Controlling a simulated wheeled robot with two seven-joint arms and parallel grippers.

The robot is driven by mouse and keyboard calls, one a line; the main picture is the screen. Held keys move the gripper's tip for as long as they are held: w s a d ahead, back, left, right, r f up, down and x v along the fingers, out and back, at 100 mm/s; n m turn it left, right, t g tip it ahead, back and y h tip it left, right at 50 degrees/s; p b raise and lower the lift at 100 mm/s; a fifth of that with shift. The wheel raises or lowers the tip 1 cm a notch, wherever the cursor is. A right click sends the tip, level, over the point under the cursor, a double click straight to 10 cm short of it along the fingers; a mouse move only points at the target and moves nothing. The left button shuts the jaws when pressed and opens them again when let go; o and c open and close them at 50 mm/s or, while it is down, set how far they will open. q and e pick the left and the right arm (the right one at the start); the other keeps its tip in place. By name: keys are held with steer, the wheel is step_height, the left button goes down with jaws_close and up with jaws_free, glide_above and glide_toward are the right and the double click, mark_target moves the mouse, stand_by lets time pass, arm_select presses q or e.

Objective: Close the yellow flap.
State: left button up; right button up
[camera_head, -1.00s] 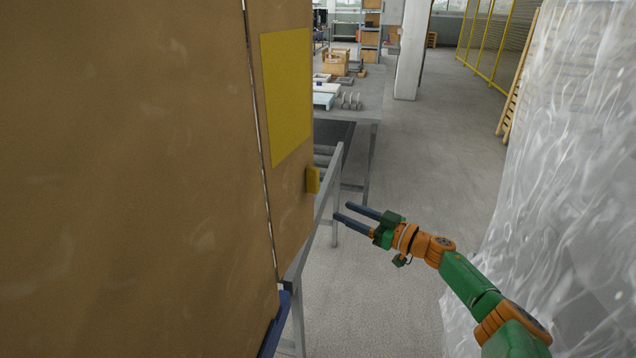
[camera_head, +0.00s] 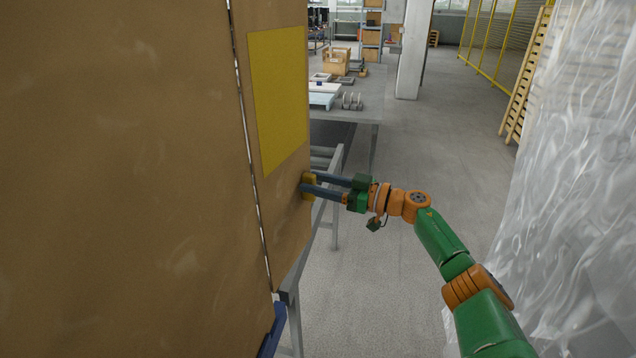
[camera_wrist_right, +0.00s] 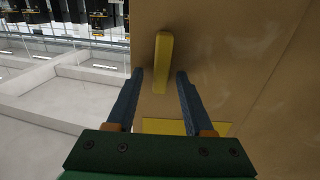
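The brown flap (camera_head: 285,215) bears a large yellow patch (camera_head: 279,95) and a small yellow tab (camera_head: 308,187) near its right edge. It stands upright along the right side of a large brown board, with a narrow dark seam between them. My right gripper (camera_head: 303,184) reaches in from the right, its two dark fingers level with the tab. In the right wrist view the yellow tab (camera_wrist_right: 162,62) lies between the fingertips (camera_wrist_right: 160,75), with gaps showing on both sides, so the fingers are open. The yellow patch (camera_wrist_right: 175,127) also shows there. My left gripper is out of view.
The brown board (camera_head: 120,180) fills the left. A grey metal frame (camera_head: 333,185) stands behind the flap. A translucent plastic curtain (camera_head: 575,200) hangs at the right. Open grey floor (camera_head: 415,150) lies between them, with a white pillar (camera_head: 413,50) farther back.

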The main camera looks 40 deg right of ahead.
jaws_close()
stand_by(1.3)
